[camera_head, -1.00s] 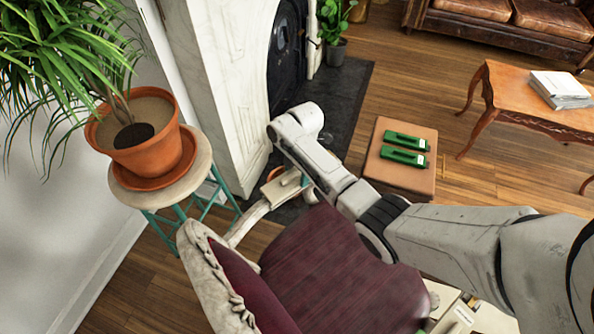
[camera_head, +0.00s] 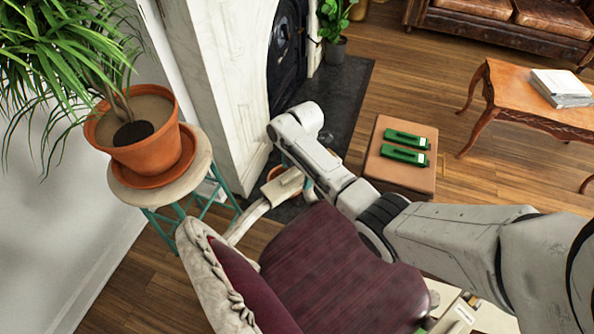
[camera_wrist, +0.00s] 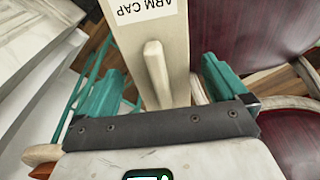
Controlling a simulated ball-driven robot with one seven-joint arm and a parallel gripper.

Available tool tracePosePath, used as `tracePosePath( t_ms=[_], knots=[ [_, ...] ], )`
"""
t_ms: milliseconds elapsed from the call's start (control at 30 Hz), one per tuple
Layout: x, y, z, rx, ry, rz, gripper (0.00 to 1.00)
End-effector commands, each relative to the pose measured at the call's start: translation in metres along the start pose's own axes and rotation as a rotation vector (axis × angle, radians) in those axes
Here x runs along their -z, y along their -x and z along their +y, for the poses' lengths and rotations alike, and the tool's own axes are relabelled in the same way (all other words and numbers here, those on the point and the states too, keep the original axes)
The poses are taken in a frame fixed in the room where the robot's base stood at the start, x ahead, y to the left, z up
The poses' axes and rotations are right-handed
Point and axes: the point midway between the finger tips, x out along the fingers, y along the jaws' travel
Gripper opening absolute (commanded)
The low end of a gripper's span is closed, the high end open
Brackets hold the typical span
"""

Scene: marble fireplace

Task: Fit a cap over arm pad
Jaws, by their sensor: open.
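The cap (camera_wrist: 176,40) is a long pale piece labelled "ARM CAP", with a raised ridge-like grip along its middle. In the head view the cap (camera_head: 284,186) shows at the front end of the chair's near-left arm (camera_head: 250,216). The arm pad cannot be made out; whether the cap is seated over it cannot be told. My gripper (camera_wrist: 158,78) is open, with one teal finger on each side of the cap's grip and visible gaps between. In the head view my arm hides most of the gripper.
The chair's maroon seat (camera_head: 340,265) lies beside the cap. A potted plant (camera_head: 145,140) on a stool (camera_head: 125,178) stands left, near the white fireplace (camera_head: 225,70). A brown ottoman (camera_head: 405,180) holds two green objects. A labelled pale object (camera_head: 463,314) shows lower right.

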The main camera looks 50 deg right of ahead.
Motion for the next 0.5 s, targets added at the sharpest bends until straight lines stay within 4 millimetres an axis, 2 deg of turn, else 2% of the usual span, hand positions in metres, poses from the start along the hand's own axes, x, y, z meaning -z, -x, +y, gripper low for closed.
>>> tracePosePath(
  t_ms=[167,500],
  knots=[
    [0.000,0.011,0.001,-0.002,0.000,0.000,0.99],
    [0.000,0.074,0.001,-0.004,0.000,0.000,0.99]
  ],
)
